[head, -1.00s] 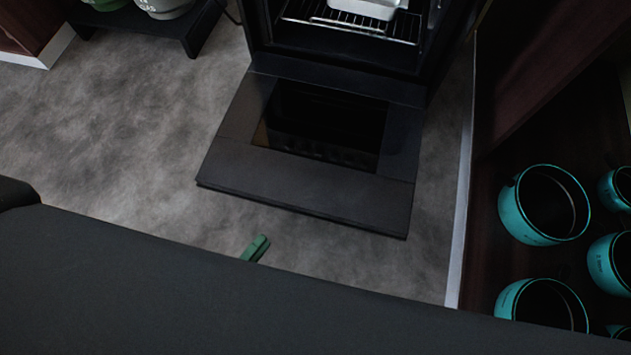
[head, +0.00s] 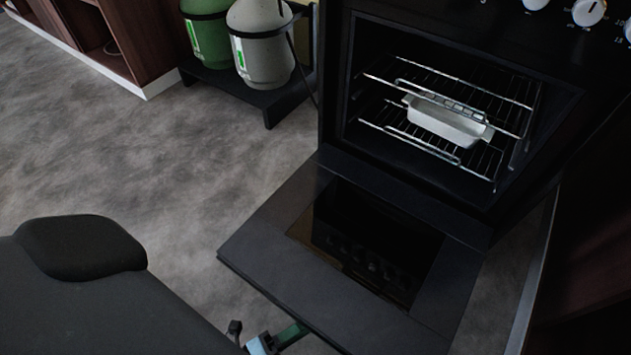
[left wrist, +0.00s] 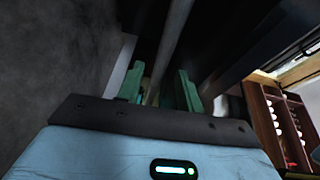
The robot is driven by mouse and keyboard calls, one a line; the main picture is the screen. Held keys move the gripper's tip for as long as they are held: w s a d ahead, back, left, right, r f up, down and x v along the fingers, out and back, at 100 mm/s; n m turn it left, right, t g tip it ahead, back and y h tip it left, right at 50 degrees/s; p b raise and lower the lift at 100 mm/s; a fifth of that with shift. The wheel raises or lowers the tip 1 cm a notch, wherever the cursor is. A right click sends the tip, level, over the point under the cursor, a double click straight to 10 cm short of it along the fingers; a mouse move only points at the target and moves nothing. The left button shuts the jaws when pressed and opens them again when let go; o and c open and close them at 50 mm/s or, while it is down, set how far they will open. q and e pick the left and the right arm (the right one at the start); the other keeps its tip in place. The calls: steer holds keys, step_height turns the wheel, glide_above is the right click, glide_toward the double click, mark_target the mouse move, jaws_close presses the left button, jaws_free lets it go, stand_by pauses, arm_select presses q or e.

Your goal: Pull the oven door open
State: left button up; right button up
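The black oven (head: 352,70) has its door (head: 290,255) folded down, lying open and about level above the floor. My left gripper (head: 293,334) is at the door's outer edge, low in the head view, with a green finger partly at or under that edge. In the left wrist view its two green fingers (left wrist: 160,90) stand apart. A grey bar (left wrist: 172,45), perhaps the door handle, runs away from between or behind them; I cannot tell whether they touch it. My right gripper is in neither view.
Inside the oven, a white dish (head: 445,122) sits among wire racks (head: 400,128). A green and a grey gas cylinder (head: 262,45) stand on a low black stand (head: 275,102). Grey floor (head: 130,150) is clear left of the door. A dark cabinet (head: 590,240) is at right.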

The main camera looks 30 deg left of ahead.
arm_select(q)
steer(key=b+x, duration=0.1)
steer(key=x, duration=0.2)
steer(key=shift+w+d, duration=0.1)
steer(key=shift+w, duration=0.1)
steer(key=shift+w+d, duration=0.15)
steer(key=shift+w, duration=0.1)
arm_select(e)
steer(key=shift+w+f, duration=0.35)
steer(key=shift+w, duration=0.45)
arm_select(q)
steer(key=shift+c, duration=0.3)
steer(key=c, duration=0.7)
jaws_close()
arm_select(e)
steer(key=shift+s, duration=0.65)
